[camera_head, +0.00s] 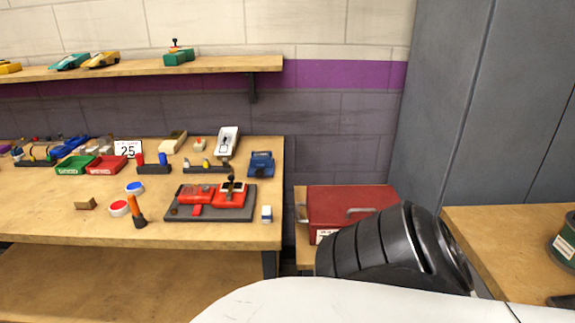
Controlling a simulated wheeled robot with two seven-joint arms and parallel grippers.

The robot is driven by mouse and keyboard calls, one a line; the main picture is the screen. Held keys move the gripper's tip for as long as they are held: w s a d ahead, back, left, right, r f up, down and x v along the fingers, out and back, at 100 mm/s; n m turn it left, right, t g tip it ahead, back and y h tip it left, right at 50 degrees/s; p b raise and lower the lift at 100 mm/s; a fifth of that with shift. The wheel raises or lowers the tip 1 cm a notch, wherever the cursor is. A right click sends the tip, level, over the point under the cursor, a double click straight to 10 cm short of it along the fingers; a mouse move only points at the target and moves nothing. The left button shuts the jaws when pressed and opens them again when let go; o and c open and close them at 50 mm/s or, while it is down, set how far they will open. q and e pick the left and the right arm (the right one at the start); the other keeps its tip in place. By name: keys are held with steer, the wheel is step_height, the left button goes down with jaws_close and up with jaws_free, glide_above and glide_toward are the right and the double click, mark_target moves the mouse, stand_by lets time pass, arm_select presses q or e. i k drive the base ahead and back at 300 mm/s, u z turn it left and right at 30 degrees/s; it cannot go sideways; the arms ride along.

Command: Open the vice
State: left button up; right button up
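A red device in two blocks (232,197) sits on a dark grey base plate (178,211) near the right front of the workbench. It looks like the vice, but I cannot be sure at this size. A small black upright part stands on its right block. A narrow red piece points toward the front edge. I cannot tell how far its jaws are apart. Neither of my grippers is in view. A black ribbed link and a white surface at the lower right look like parts of my own body.
The workbench (60,222) holds red and green trays (105,165), a blue device (261,164), an orange-handled tool (136,210) and paint pots (119,208). A red toolbox (350,207) stands right of it. Another table (500,235) is at far right.

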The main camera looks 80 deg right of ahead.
mark_target(260, 171)
steer(key=z, duration=1.4)
